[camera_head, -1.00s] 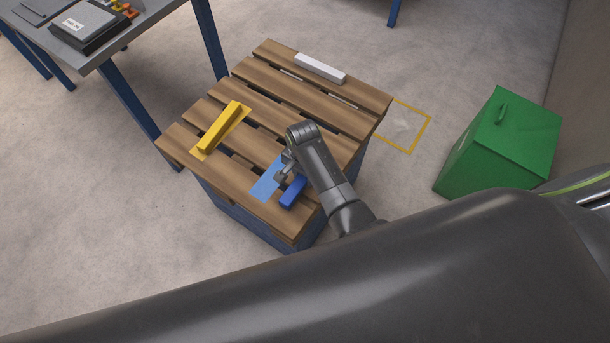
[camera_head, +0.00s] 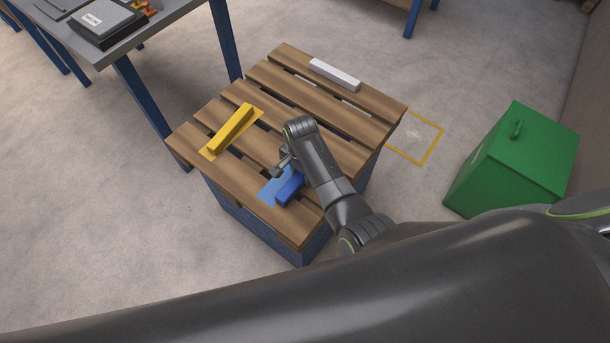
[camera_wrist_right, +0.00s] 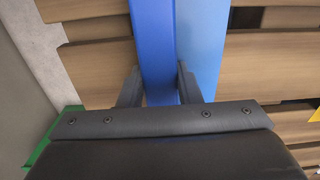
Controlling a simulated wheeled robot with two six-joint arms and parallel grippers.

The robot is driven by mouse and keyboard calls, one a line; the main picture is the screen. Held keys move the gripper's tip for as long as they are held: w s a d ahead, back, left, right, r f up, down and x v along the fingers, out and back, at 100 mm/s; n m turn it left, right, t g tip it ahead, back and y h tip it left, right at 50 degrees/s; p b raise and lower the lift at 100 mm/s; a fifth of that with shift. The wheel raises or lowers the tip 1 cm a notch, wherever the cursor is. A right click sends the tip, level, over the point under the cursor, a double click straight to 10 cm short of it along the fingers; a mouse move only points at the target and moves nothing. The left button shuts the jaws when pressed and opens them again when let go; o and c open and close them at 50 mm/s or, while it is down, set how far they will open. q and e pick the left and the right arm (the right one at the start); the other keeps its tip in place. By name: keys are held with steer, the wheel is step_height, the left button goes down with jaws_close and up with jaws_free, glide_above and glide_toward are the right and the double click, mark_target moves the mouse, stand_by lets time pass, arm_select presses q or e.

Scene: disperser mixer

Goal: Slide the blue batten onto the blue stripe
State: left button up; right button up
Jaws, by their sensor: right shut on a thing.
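The blue batten (camera_head: 290,188) lies on the slatted wooden pallet top. My right gripper (camera_head: 283,168) is at its far end and is shut on it; in the right wrist view the batten (camera_wrist_right: 153,45) runs between the two fingers (camera_wrist_right: 158,88). The light blue stripe (camera_head: 268,187) lies on the slats to the left of the batten in the head view. In the wrist view the stripe (camera_wrist_right: 203,45) shows along the batten's right side, and the batten appears to cover part of it. My left gripper is not in view.
A yellow batten (camera_head: 231,129) lies on a yellow stripe on the pallet's left. A white batten (camera_head: 335,75) lies at the far edge. Gaps run between the slats (camera_head: 320,105). A green bin (camera_head: 515,155) stands right, a grey table (camera_head: 150,35) at the upper left.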

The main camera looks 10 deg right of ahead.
steer(key=shift+w+a+b, duration=0.55)
steer(key=shift+w+a, duration=0.05)
steer(key=shift+w, duration=0.2)
steer(key=shift+w+a+b, duration=0.5)
steer(key=shift+w+a, duration=0.1)
steer(key=shift+w, duration=0.2)
steer(key=o, duration=1.1)
step_height(320, 180, up, 17)
steer(key=p, duration=0.2)
steer(key=shift+r+p, duration=0.2)
steer(key=shift+p, duration=0.15)
